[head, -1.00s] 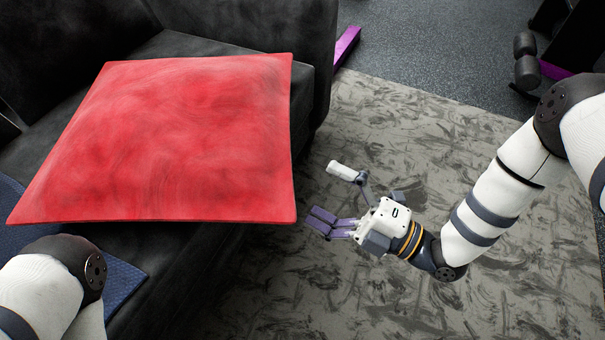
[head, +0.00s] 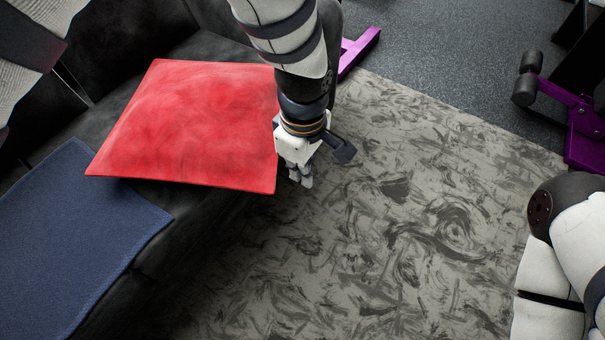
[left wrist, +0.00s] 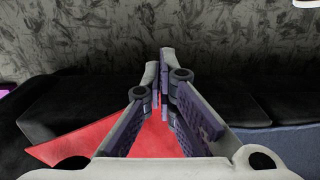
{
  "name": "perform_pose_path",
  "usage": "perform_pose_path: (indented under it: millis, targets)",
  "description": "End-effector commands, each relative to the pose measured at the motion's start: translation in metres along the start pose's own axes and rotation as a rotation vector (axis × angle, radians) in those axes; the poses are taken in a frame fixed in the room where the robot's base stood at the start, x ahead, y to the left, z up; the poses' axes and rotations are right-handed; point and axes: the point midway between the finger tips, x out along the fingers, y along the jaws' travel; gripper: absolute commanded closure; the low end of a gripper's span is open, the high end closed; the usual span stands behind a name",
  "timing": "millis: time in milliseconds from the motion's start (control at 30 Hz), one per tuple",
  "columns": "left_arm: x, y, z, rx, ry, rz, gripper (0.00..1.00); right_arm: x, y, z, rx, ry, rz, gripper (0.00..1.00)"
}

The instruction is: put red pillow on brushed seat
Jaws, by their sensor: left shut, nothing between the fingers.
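The red pillow (head: 195,125) lies fairly flat on the black brushed-looking sofa seat (head: 190,210). Its near right corner reaches the seat's front edge. My left gripper (head: 303,180) is shut and empty, pointing down just right of the pillow's right edge; whether they touch is unclear. In the left wrist view the closed fingers (left wrist: 161,95) stand in front of part of the pillow (left wrist: 85,142), with the dark seat (left wrist: 85,100) beyond. My right arm shows at the right edge of the head view, but its gripper is out of frame.
A blue cloth (head: 70,240) lies on the sofa left of the pillow. A grey patterned rug (head: 400,230) in front is clear. A purple bar (head: 358,48) stands behind the sofa's end, and purple-framed gym equipment (head: 560,100) at the upper right.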

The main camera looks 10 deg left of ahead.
Motion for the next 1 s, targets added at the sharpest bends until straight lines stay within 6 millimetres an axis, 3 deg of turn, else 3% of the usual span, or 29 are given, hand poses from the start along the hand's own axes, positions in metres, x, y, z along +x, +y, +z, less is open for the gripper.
perform_pose_path:
  millis: [100,367,600,1000]
  targets:
    - [0.03,-0.002,0.001,0.0,-0.003,-0.006,1.0,0.007,0.0,-0.001,-0.001,-0.008,-0.001,0.0]
    - [0.087,-0.002,0.001,0.002,-0.003,-0.006,1.0,0.018,-0.001,-0.003,-0.003,-0.022,-0.001,0.0]
    - [0.084,-0.001,-0.034,-0.001,-0.002,0.0,1.0,0.016,-0.001,-0.003,-0.004,-0.018,-0.002,0.0]
    - [0.084,-0.001,-0.04,0.002,-0.001,-0.001,1.0,0.016,-0.001,-0.003,-0.004,-0.018,-0.002,0.0]
